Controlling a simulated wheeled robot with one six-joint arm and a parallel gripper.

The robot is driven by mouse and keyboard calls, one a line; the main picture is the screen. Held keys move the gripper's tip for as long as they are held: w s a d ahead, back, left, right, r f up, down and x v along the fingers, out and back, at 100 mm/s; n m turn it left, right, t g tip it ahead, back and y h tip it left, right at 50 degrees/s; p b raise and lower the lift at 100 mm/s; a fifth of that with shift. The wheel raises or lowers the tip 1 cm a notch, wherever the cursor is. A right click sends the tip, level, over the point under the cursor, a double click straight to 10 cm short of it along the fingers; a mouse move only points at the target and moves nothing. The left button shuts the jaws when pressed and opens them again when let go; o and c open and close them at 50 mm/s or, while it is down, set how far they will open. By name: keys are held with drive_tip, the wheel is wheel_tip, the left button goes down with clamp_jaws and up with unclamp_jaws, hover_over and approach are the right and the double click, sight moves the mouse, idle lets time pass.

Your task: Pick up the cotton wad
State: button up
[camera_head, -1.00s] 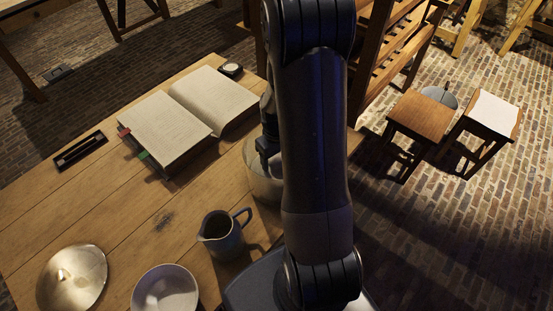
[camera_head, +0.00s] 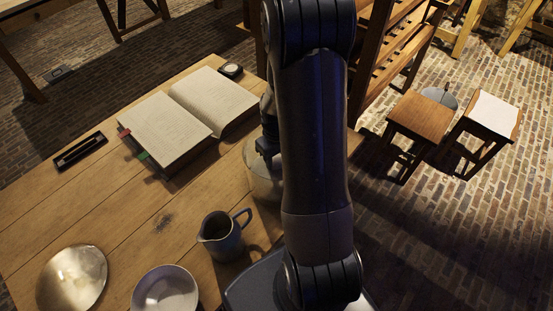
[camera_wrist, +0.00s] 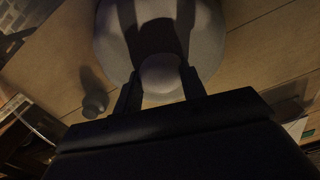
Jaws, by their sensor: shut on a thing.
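My gripper (camera_head: 267,153) reaches down at a pale round jar (camera_head: 262,186) on the wooden table, partly hidden behind my arm. In the wrist view my gripper (camera_wrist: 160,88) has its two dark fingers on either side of a small, pale, rounded wad, the cotton wad (camera_wrist: 161,72), and is shut on it. The large round pale jar (camera_wrist: 108,38) lies behind the wad there, with a dark patch across its middle. In the head view I cannot make out the wad clearly.
A grey pitcher (camera_head: 221,238) stands close in front of the jar. A white bowl (camera_head: 166,290) and a shiny round lid (camera_head: 72,279) are at the near left. An open book (camera_head: 165,130) lies behind. The table's left middle is mostly clear.

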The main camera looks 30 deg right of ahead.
sight(276, 158)
wheel_tip(276, 158, up, 10)
idle(0.5)
